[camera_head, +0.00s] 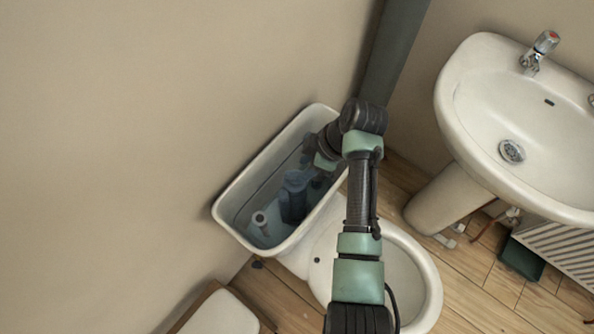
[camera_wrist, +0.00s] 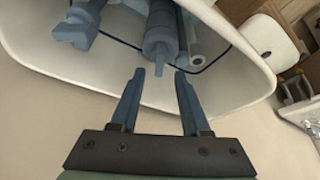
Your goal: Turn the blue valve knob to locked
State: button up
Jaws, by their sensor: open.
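An open toilet tank (camera_head: 265,160) holds blue-grey parts. A cylindrical valve body (camera_head: 293,195) stands in it and also shows in the wrist view (camera_wrist: 160,32), with a short narrow tab at its lower end. Another blue-grey fitting with a blocky end (camera_wrist: 78,28) is at the upper left of the wrist view. I cannot tell for sure which part is the blue valve knob. My gripper (camera_wrist: 157,76) is open and empty, its fingertips just below the tab and either side of it in the picture. In the head view the gripper is largely hidden at the tank's far end.
The tank walls and rim (camera_wrist: 228,75) surround the parts closely. A pale upright tube (camera_head: 261,222) stands at the tank's near end. The toilet bowl (camera_head: 428,290) is beside the tank. A sink (camera_head: 470,95) stands to the right, and a wall lies left.

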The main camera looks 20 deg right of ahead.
aim_at(296, 175)
jog(key=shift+x, duration=2.2)
jog(key=shift+c, duration=0.3)
grip_shut()
